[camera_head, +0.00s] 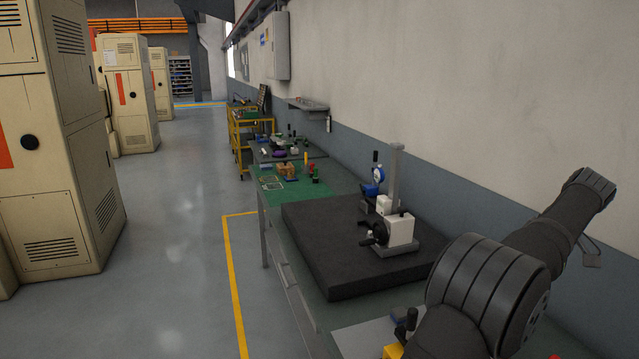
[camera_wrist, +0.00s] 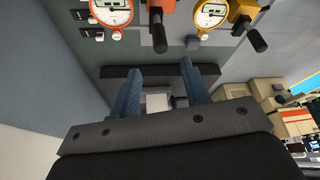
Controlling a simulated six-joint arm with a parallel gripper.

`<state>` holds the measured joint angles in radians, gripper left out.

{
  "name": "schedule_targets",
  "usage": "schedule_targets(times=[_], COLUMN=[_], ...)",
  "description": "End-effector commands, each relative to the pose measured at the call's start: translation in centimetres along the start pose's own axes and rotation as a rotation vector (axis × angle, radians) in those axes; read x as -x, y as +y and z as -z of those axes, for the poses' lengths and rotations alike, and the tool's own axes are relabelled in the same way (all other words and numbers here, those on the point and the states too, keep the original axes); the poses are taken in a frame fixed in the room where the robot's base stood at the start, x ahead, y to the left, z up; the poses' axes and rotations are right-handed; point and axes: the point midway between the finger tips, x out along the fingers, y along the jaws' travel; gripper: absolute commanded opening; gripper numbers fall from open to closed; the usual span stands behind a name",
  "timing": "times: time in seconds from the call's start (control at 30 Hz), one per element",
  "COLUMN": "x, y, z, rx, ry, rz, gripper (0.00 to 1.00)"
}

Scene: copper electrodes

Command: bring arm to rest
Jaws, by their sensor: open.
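My gripper (camera_wrist: 162,66) shows in the wrist view with two blue fingers spread apart. It is open, and nothing is held between the fingers. A dark slab and a small white block (camera_wrist: 158,103) show beyond the gap, apart from the fingers as far as I can tell. In the head view my dark arm rises at the lower right, near the wall; my gripper cannot be made out there.
A black slab (camera_head: 335,276) on the green bench (camera_head: 347,185) carries a white and grey gauge stand (camera_head: 399,229). An orange dial gauge (camera_wrist: 110,12) and a yellow dial gauge (camera_wrist: 211,15) show in the wrist view. Beige cabinets (camera_head: 52,145) stand left; the floor between is clear.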

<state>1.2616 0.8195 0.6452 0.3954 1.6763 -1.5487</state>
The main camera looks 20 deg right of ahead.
Motion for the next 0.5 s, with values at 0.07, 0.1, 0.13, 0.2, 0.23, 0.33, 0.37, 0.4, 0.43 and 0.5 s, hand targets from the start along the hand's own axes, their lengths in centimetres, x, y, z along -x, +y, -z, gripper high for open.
schedule_targets(times=[0.07,0.1,0.13,0.2,0.23,0.33,0.37,0.4,0.43,0.5], x=[-1.7,-2.5,-3.1,-4.5,-5.2,-7.1,-7.7,-8.6,-9.2,-10.6], y=[-0.1,-0.1,-0.1,-0.1,-0.1,-0.1,-0.1,-0.1,-0.1,-0.1], z=[0.0,0.1,0.1,0.1,0.0,0.0,0.1,0.1,0.1,0.0], rx=[0.000,0.000,0.000,-0.001,-0.001,0.000,0.000,0.000,0.001,0.000], ry=[0.000,0.000,0.000,0.000,0.000,0.000,0.000,0.000,0.000,-0.001], rz=[0.004,0.003,0.005,0.004,0.004,0.003,0.004,0.004,0.004,0.005], gripper=[0.43,0.43,0.43,0.43,0.43,0.43,0.43,0.43,0.43,0.43])
